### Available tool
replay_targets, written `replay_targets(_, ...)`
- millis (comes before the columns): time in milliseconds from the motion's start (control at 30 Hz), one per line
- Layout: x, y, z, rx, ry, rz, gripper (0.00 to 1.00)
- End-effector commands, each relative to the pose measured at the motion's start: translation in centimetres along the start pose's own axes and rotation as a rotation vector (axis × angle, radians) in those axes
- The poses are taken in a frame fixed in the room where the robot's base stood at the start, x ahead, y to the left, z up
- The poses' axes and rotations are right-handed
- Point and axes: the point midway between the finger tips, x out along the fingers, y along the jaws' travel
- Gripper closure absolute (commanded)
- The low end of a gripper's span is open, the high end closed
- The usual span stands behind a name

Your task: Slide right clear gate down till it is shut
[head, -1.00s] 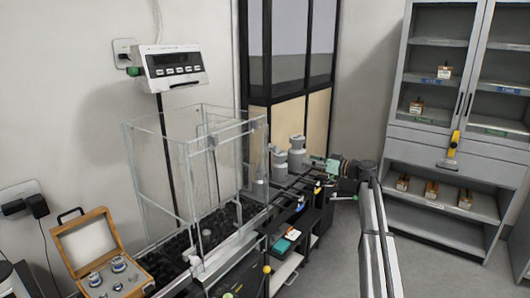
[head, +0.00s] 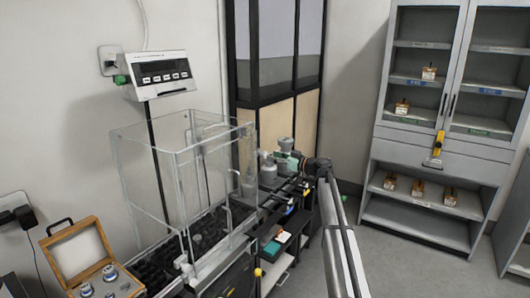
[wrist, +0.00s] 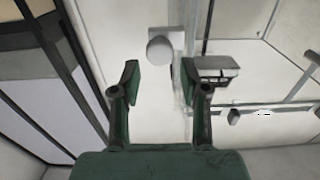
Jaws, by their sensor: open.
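The clear weighing enclosure (head: 165,185) stands on a dark base at the left in the head view. Its right clear gate faces my gripper; glare and transparency hide its exact height. In the wrist view a pale round knob on a square plate (wrist: 160,49) shows just ahead of my fingers, beside clear panel edges. My gripper (wrist: 166,78) is open and empty, with green finger pads spread apart and no contact visible.
An open wooden weight box (head: 75,255) sits at the lower left. A grey cabinet (head: 425,160) stands at the right, with clear floor before it.

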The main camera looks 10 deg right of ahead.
Motion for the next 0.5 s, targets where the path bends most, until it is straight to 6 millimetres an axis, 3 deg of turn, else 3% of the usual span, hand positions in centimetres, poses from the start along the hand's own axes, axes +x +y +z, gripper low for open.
replay_targets(200,3.6,0.2,-0.2,0.000,0.000,0.000,0.55)
replay_targets(500,5.4,0.0,0.0,0.000,0.000,0.000,0.55)
